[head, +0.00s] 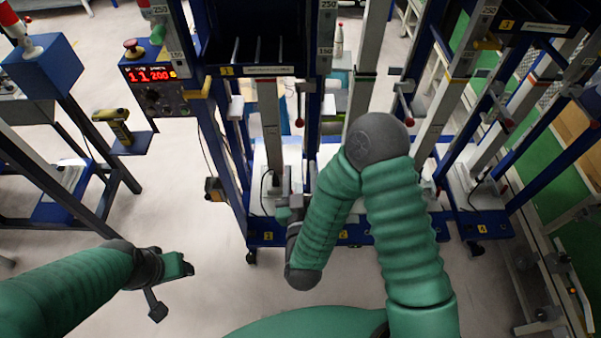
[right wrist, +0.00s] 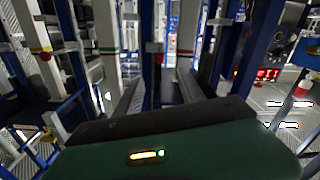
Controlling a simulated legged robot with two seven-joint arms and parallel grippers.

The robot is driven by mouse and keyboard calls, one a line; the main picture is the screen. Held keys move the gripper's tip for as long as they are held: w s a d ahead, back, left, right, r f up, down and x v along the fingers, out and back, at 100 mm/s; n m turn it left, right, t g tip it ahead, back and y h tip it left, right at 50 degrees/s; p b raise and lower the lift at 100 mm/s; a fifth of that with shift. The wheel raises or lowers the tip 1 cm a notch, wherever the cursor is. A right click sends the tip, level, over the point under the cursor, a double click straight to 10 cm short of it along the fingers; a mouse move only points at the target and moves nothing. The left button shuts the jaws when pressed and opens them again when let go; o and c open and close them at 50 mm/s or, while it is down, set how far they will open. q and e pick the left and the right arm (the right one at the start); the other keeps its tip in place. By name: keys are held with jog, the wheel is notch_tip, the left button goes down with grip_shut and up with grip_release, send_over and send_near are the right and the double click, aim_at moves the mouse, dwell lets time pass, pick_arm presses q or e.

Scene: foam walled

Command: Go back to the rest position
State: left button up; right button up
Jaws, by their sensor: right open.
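My right arm is bent, with its forearm hanging down in front of the blue rack. My right gripper (head: 286,204) shows at its end in the head view, close to the rack's uprights and partly hidden by the arm. In the right wrist view its two grey fingers (right wrist: 160,88) stand apart with nothing between them. My left arm comes in from the lower left, low over the bare floor. My left gripper (head: 172,272) is dark and small there, and its finger gap cannot be made out. No object shows in it.
A blue rack (head: 222,180) with grey columns stands ahead, very near the right gripper. A red-digit display (head: 150,73) is at its left. A yellow tool (head: 116,127) sits on a small shelf. A blue stand (head: 45,72) is at far left. The grey floor (head: 185,220) between is clear.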

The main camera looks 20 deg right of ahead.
notch_tip(320, 180, down, 5)
jog(key=a+n+g+y, duration=0.1)
jog(key=n+g+y, duration=0.1)
jog(key=g+y, duration=0.5)
jog(key=s+d+m+g+h, duration=0.1)
jog(key=s+d+g, duration=0.2)
jog(key=s, duration=0.4)
jog(key=s+d+g+h, duration=0.1)
jog(key=s+d+g, duration=0.2)
jog(key=s, duration=0.4)
jog(key=shift+s+d+r+m+g, duration=0.25)
jog(key=shift+s+r+m+g, duration=0.15)
jog(key=shift+g, duration=0.5)
jog(key=shift+w, duration=0.1)
